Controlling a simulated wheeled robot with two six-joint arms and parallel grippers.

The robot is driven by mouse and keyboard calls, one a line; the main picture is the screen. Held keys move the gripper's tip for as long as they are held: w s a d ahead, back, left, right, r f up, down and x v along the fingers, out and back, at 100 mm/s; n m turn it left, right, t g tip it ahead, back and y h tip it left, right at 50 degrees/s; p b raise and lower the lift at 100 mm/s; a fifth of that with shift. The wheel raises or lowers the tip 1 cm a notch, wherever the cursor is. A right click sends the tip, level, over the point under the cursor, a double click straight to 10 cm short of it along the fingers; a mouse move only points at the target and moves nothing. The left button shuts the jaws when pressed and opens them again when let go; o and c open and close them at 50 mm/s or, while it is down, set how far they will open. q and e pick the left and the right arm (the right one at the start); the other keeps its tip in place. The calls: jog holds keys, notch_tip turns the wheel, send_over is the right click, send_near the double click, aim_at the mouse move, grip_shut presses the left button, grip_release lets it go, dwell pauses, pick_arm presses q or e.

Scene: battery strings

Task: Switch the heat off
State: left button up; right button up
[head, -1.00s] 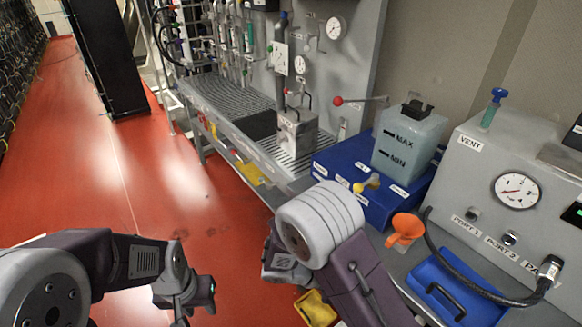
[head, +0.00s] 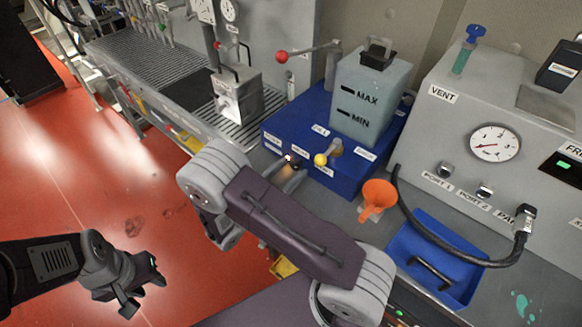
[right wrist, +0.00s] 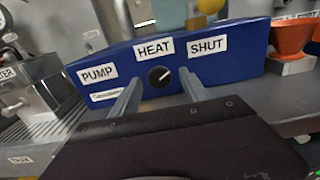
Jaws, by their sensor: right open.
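The blue unit (head: 350,176) carries a clear tank marked MAX and MIN. In the right wrist view, its front (right wrist: 230,58) has the labels PUMP, HEAT (right wrist: 154,48) and SHUT. A round black knob (right wrist: 160,76) with a pale pointer mark tilted to the upper right sits just below HEAT. My right gripper (right wrist: 158,90) is open, its two fingers reaching toward the panel on either side of the knob; I cannot tell whether they touch it. In the head view, the right gripper (head: 284,176) is at the unit's front left. My left gripper (head: 145,288) is open and empty over the red floor.
A yellow ball-ended lever (head: 321,160) sticks out beside the knob area. An orange funnel (head: 378,193) and a blue tray (head: 448,252) stand to the right. A grey gauge box (head: 470,120) is further right. A metal block (head: 238,94) stands on the grating at left.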

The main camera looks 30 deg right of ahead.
jog(key=shift+d+r, duration=0.1)
jog(key=shift+d, duration=0.2)
jog(key=shift+w, duration=0.1)
grip_shut()
jog(key=shift+r+n+p, duration=0.15)
jog(key=shift+n+p, duration=0.95)
jog(key=shift+p, duration=0.05)
jog(key=n+p, duration=0.2)
jog(key=n, duration=0.1)
jog(key=shift+p, duration=0.35)
jog(key=n+p, duration=0.1)
jog(key=n, duration=0.2)
jog(key=shift+n+p, duration=0.95)
jog(key=shift+n, duration=0.95)
